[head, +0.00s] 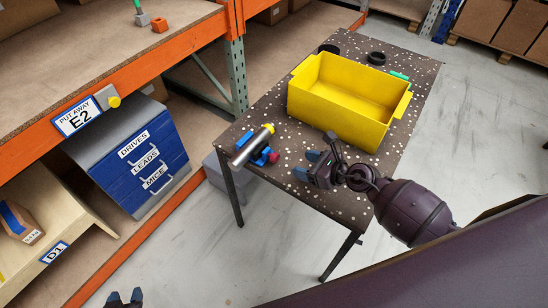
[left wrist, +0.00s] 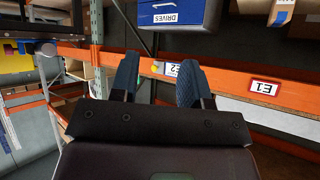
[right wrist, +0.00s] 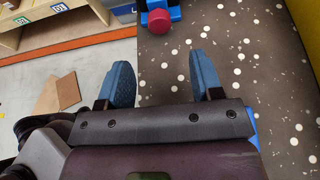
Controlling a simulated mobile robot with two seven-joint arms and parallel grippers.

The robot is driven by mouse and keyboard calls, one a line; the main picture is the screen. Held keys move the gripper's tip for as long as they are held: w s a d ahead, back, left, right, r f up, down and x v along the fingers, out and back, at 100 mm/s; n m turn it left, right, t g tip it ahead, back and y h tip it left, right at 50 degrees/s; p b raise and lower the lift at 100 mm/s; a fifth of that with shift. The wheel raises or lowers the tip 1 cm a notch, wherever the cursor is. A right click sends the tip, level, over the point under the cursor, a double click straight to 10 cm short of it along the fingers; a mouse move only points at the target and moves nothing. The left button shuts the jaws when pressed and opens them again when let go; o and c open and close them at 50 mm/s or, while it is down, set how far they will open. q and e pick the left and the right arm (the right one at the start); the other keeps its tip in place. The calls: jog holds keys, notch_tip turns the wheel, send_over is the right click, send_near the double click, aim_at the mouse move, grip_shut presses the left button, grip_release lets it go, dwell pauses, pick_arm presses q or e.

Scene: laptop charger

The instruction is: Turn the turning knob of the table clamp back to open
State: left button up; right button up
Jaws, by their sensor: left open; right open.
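The blue table clamp (head: 259,152) sits at the near left edge of the dark speckled table, beside a metal cylinder (head: 246,148) with a yellow end. Its red turning knob (head: 273,157) faces my right gripper (head: 307,167). That gripper is open and empty over the table, to the right of the knob and apart from it. In the right wrist view the red knob (right wrist: 159,20) lies beyond the open fingertips, with part of the blue clamp (right wrist: 173,13) at the top edge. My left gripper (head: 125,296) is open and empty, low at the left, far from the clamp; its fingers show in the left wrist view (left wrist: 158,68).
A large yellow bin (head: 335,117) stands on the table (head: 410,105) behind my right gripper. Black round items (head: 376,58) lie beyond it. Orange shelving (head: 150,65) with a blue drawer unit (head: 150,160) stands on the left. The floor between shelving and table is narrow.

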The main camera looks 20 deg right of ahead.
aim_at(277, 158)
jog(key=b+x, duration=0.1)
jog(key=x, duration=0.9)
jog(key=shift+w+a+b, duration=0.1)
jog(key=shift+a+b, duration=0.15)
jog(key=shift+b, duration=0.1)
jog(key=c, duration=0.9)
